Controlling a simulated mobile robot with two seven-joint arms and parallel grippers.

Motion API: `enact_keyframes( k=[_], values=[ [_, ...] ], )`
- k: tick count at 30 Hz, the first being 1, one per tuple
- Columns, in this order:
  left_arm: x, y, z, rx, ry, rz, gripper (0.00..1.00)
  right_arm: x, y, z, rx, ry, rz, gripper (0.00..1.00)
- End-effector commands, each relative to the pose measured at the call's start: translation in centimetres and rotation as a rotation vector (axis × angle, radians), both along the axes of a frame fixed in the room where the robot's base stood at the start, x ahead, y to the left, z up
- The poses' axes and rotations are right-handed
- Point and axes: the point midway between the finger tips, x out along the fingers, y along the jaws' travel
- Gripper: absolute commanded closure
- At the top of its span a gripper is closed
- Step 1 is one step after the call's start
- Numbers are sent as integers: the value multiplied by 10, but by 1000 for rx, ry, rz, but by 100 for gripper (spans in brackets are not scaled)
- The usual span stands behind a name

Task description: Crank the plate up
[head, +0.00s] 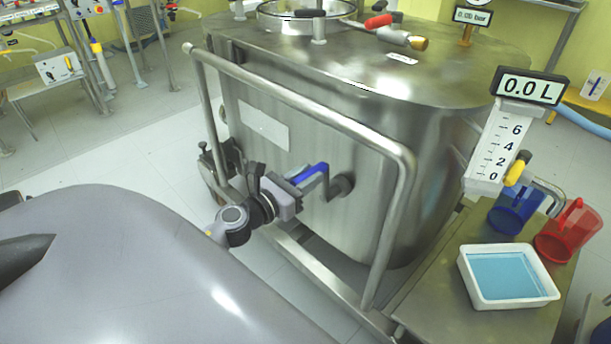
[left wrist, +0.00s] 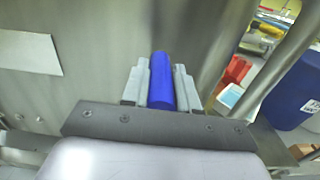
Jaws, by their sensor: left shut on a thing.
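A crank with a blue handle (head: 312,176) sticks out of a dark round hub (head: 342,186) on the front wall of the steel tank (head: 385,190). My left gripper (head: 298,183) reaches it through the tank's frame and is shut on the blue handle. In the left wrist view, the handle (left wrist: 162,82) stands between the two grey fingers (left wrist: 160,85). I cannot make out the plate in either view. My right gripper is not in view.
A bent tubular rail (head: 300,102) stands in front of the tank around my left wrist. On the right, a steel shelf (head: 440,305) bears a white tray (head: 508,303) of blue liquid, a blue jug (head: 513,212) and a red jug (head: 568,232). A display (head: 530,87) reads 0.0 L.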

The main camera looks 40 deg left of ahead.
Motion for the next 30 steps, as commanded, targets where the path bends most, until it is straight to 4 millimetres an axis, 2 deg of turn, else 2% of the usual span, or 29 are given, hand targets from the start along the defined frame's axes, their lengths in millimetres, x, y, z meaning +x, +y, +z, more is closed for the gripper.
enact_keyframes(
  k=[4,5,6,7,19,30],
  values=[
    [-1,-5,-5,-10,8,-10,100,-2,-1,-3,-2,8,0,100],
    [-1,-5,-5,-10,9,-10,62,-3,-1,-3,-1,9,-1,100],
    [-1,-5,-5,-9,9,-10,49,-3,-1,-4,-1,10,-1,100],
    [-1,-4,-5,-9,8,-9,46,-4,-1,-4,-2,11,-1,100],
    [-7,-2,-4,-5,6,-5,46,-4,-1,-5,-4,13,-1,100],
    [-53,1,-5,-5,7,-5,46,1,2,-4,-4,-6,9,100]
  ],
)
